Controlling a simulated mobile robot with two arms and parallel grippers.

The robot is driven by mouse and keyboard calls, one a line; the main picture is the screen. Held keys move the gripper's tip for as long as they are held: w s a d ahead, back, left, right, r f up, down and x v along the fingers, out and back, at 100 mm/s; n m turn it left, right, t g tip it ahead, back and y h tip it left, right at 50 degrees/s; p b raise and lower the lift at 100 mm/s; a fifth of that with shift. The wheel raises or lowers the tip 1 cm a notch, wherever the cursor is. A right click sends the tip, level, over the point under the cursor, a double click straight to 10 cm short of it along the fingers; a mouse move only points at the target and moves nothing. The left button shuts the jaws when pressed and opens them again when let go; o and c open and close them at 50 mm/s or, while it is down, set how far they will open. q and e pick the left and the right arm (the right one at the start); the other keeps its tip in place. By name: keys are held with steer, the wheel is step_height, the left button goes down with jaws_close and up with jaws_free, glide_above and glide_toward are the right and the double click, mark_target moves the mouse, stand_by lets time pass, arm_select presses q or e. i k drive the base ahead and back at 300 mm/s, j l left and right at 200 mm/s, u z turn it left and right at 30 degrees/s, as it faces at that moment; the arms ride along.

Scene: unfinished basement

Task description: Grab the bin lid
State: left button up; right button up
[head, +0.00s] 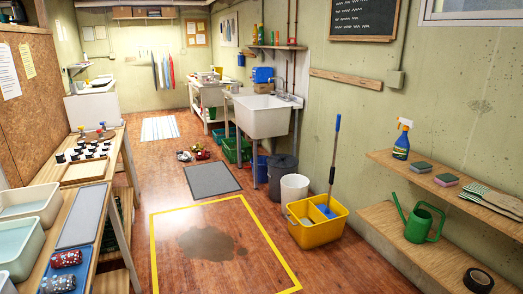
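A dark grey bin (281,178) stands on the floor under the right side of the white utility sink. Its top looks dark grey, but it is too small to tell whether a separate lid sits on it. A white bin (294,188) stands just in front of it, and I cannot make out a lid there. The white bin and the yellow mop bucket in front partly cover the lower area. Neither of my grippers shows in the head view.
A yellow mop bucket (318,231) with a blue-handled mop stands before the bins. A yellow-taped floor area holds a brown puddle (207,243). A grey mat (211,179) lies beyond it. A workbench (115,160) runs along the left, wooden shelves (396,168) along the right.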

mark_target(279, 161)
steer(key=i+l, duration=0.1)
steer(key=i, duration=4.75)
steer(key=j, duration=0.1)
